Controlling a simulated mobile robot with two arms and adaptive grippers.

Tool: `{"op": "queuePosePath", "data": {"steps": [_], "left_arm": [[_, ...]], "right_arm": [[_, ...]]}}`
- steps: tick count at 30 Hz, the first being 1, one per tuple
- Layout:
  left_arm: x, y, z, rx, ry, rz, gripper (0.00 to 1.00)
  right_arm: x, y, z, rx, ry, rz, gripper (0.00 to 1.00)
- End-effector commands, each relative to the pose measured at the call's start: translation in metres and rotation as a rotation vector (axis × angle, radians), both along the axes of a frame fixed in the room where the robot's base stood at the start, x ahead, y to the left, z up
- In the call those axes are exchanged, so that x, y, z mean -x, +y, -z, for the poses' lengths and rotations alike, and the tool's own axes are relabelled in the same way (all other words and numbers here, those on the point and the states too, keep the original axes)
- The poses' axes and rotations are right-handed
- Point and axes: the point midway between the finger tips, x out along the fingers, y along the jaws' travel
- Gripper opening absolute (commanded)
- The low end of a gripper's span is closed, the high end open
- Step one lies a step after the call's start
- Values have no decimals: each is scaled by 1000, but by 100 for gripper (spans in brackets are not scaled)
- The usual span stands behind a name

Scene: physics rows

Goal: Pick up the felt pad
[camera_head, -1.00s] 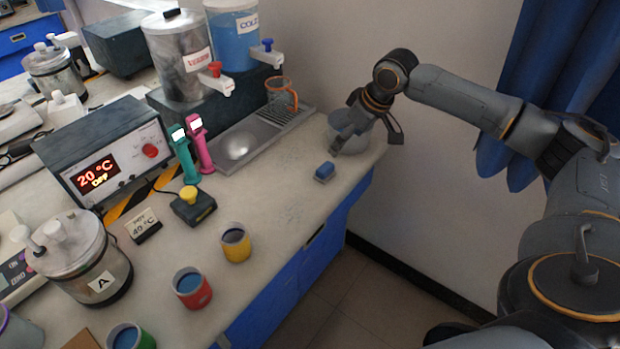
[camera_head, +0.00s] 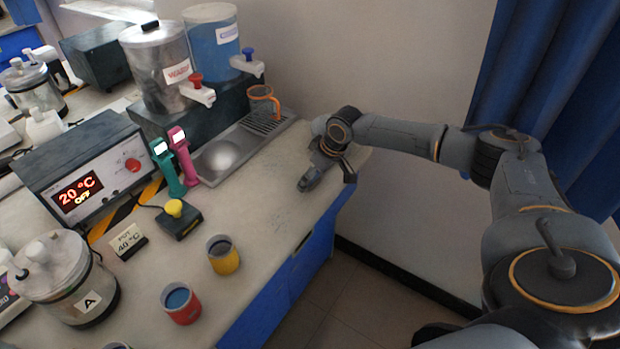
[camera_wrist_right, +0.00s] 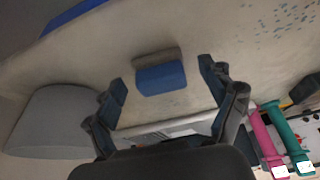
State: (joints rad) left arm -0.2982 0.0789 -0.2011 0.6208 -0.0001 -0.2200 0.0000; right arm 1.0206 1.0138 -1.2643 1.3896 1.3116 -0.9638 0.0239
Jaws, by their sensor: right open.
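The felt pad (camera_wrist_right: 160,78) is a small block with a blue part and a grey part, lying on the pale worktop in the right wrist view. My right gripper (camera_wrist_right: 162,82) is open, with one fingertip on either side of the pad and gaps on both sides. I cannot tell how high the fingertips are above the worktop. In the head view my right gripper (camera_head: 308,183) is low over the worktop near its right end and hides the pad. My left gripper is not in view.
In the head view, a drip tray (camera_head: 225,156), pink handheld device (camera_head: 181,152) and yellow cup (camera_head: 223,256) stand to the left. The wall is close behind the arm.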

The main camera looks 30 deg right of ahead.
Motion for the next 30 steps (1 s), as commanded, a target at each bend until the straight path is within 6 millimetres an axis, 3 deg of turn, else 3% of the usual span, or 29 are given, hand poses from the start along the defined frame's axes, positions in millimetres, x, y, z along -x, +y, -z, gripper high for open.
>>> {"op": "queuePosePath", "data": {"steps": [8,16,30], "left_arm": [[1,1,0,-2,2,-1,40],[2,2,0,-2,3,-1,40],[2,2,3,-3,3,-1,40]], "right_arm": [[-1,0,4,1,0,0,83],[-1,0,3,1,0,0,29],[-2,0,-7,-1,-2,0,29]]}}
